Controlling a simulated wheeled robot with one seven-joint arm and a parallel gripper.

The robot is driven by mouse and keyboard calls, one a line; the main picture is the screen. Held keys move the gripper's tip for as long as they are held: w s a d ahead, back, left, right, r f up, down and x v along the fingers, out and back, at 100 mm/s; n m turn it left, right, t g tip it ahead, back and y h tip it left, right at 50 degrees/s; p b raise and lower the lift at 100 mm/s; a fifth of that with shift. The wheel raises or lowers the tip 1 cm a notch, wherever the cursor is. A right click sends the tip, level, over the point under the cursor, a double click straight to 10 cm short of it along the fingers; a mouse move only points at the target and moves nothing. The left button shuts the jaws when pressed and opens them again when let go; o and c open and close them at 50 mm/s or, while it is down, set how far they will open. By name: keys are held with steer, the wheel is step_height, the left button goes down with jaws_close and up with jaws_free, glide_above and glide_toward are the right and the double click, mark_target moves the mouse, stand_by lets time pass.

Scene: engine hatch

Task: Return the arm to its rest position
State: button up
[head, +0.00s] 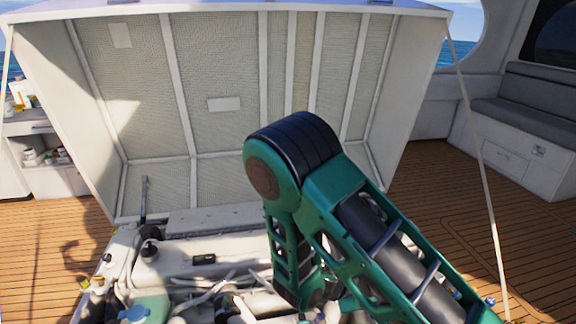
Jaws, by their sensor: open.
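My green and black arm rises from the lower right in the head view. It bends at a dark rounded elbow joint near the middle of the picture. The forearm then points down over the engine (190,264). My gripper is not visible; the lower end of the forearm is lost among engine parts at the bottom edge. The engine hatch (228,140) stands raised behind the arm, its ribbed, padded underside facing me.
Thin stays (476,140) run down from the hatch's upper corners. A grey bench (530,110) stands at the right. Shelves (42,150) with bottles and jars are at the left. Wooden deck (535,235) is clear to the right. A dark upright lever (144,198) stands at the engine's left.

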steer(key=s+d+r+m+g+y, duration=0.25)
steer(key=s+d+r+m, duration=0.25)
steer(key=d+r+m, duration=0.25)
steer(key=s+d+r+m+g+y, duration=0.1)
steer(key=s+d+r+m+g, duration=0.35)
steer(key=d+r+m, duration=0.35)
steer(key=s+d+r+m+y, duration=0.1)
steer(key=s+r+m, duration=0.3)
steer(key=s, duration=0.5)
steer(key=s+d+r+m+t+y, duration=0.1)
steer(key=s+r+m+y, duration=0.3)
steer(key=s+r, duration=0.5)
steer(key=shift+s+r+t, duration=0.25)
steer(key=shift+s+t, duration=0.05)
steer(key=shift+s, duration=0.1)
steer(key=shift+w+m, duration=0.1)
steer(key=shift+m, duration=0.15)
steer(key=shift+w+f, duration=0.25)
steer(key=shift+w, duration=0.25)
